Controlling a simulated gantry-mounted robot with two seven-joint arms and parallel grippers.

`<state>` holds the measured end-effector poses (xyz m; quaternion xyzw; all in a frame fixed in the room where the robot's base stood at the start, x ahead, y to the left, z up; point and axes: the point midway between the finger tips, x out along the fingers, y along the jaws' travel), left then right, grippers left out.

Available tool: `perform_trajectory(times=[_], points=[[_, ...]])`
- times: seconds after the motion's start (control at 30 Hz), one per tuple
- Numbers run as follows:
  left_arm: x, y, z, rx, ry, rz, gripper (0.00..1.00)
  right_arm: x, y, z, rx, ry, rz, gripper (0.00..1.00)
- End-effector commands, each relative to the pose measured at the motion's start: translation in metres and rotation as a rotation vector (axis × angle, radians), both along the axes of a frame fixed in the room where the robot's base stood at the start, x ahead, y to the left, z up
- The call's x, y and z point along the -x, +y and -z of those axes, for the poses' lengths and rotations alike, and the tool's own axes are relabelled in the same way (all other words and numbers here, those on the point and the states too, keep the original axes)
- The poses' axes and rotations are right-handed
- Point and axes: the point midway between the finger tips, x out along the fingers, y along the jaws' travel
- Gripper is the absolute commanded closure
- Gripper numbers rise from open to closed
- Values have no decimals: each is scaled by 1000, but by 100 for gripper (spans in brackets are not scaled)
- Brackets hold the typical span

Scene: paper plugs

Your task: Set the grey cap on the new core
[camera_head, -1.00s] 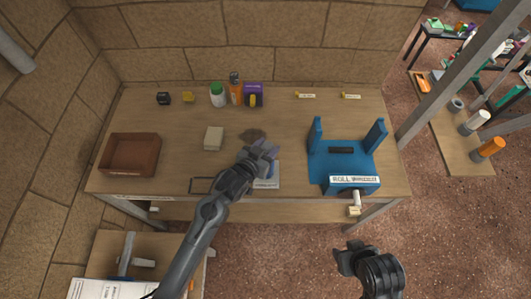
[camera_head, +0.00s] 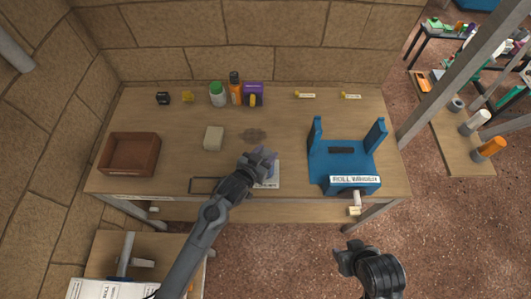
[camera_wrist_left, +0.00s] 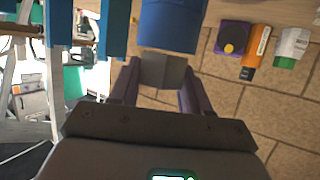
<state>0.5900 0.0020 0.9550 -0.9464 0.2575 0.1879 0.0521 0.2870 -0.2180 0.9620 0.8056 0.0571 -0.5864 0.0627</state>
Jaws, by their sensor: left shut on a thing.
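My left gripper (camera_head: 266,157) is over the white mat (camera_head: 270,182) at the front middle of the bench. In the left wrist view its fingers (camera_wrist_left: 158,88) are shut on the grey cap (camera_wrist_left: 165,71). A blue rounded body (camera_wrist_left: 172,22), seemingly the core, lies directly beyond the cap, its far part cut off by the frame edge. Cap and blue body meet in the picture; I cannot tell whether they touch. In the head view the gripper mostly hides both. My right gripper (camera_head: 348,258) hangs in front of the bench, away from the mat, its jaw gap unclear.
A blue roll stand (camera_head: 329,171) is right of the mat. A green-lidded bottle (camera_head: 217,95), an orange bottle (camera_head: 236,94) and a purple box (camera_head: 254,90) line the back. A dark patch marks the bench behind the mat.

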Motion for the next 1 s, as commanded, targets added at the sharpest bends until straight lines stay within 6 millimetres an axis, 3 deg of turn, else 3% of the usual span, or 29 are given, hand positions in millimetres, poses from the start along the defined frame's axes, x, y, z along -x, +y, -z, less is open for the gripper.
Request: perform_trajectory(times=[0.1, 0.13, 0.3, 0.57, 0.73, 1.0], points=[[0, 0, 4, 0, 0, 0, 81, 0, 0, 1, 0, 0, 0, 57], [0, 0, 4, 0, 0, 0, 50, 0, 0, 1, 0, 0, 0, 57], [0, 0, 4, 0, 0, 0, 27, 0, 0, 1, 0, 0, 0, 57], [0, 0, 3, 0, 0, 0, 27, 0, 0, 1, 0, 0, 0, 57], [0, 0, -7, 1, -2, 0, 27, 0, 0, -3, 0, 0, 0, 57], [36, 22, -22, -1, -1, -1, 27, 0, 0, -7, 0, -1, 0, 57]])
